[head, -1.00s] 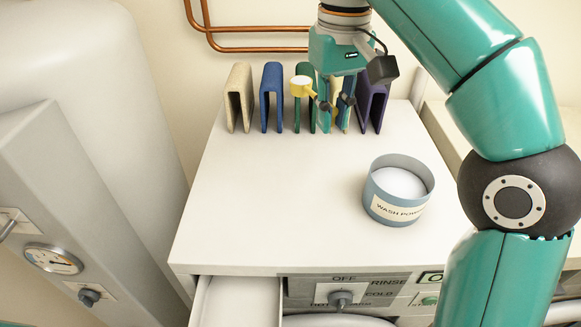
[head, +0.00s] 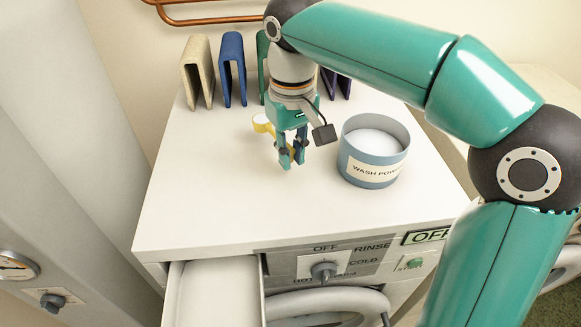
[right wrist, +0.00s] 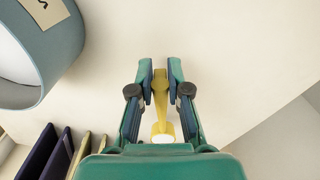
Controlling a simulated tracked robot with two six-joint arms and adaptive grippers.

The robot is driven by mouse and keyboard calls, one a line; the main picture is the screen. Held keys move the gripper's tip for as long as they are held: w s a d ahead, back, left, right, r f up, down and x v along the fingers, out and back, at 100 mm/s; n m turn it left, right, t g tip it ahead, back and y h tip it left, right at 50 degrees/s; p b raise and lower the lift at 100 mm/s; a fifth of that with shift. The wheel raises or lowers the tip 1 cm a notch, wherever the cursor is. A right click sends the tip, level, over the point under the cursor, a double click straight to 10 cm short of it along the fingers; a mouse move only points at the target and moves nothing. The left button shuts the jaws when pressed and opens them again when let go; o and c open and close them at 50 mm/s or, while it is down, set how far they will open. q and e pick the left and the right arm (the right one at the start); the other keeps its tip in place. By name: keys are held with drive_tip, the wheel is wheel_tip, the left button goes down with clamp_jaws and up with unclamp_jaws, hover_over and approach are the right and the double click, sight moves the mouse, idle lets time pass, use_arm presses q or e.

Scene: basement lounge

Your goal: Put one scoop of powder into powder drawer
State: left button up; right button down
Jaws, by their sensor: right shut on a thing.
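My right gripper (head: 292,160) is shut on the yellow scoop (head: 263,123), holding it above the white machine top, left of the tub. In the right wrist view the scoop's handle (right wrist: 160,92) lies between the two fingertips (right wrist: 160,72). The scoop's pale bowl end points back towards the wrist, and I cannot tell whether it holds powder. A blue-grey round tub (head: 370,174) labelled as wash powder holds white powder (head: 374,142). It also shows at the upper left of the right wrist view (right wrist: 62,62). The powder drawer (head: 214,292) is pulled out at the front left. My left gripper is not in view.
Several folded coloured pieces, including a cream one (head: 198,72) and a blue one (head: 232,68), stand along the back. A control panel with a knob (head: 323,271) is right of the drawer. The machine top's front left is clear.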

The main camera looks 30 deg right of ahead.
sight(292, 177)
drive_tip(key=shift+f, duration=1.75)
drive_tip(key=c, duration=1.1)
unclamp_jaws()
drive_tip(key=shift+c, duration=0.2)
wheel_tip(292, 177, up, 12)
drive_tip(key=shift+r+p, duration=0.15)
drive_tip(key=shift+p, duration=0.6)
